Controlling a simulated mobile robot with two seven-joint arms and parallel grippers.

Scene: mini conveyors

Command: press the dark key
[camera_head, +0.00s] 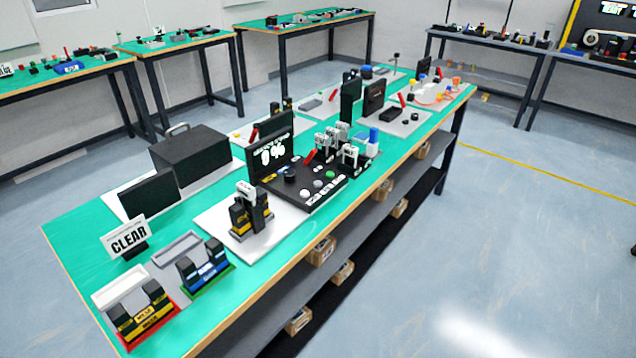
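A black control panel (325,192) lies on the green table, with an upright screen (270,155) reading 0 % at its back left. On the panel are a dark round knob (289,175), a pale round button (305,193), a green button (330,174) and a red lever (309,156). Small labelled keys sit along its front edge. At this size I cannot tell for sure which part is the dark key. Neither of my grippers is in view.
A black and yellow device (249,211) stands on a white plate left of the panel. A dark box (190,150), a CLEAR sign (127,237) and two coloured trays are farther left. Other equipment stands behind the panel. The floor (520,230) to the right is clear.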

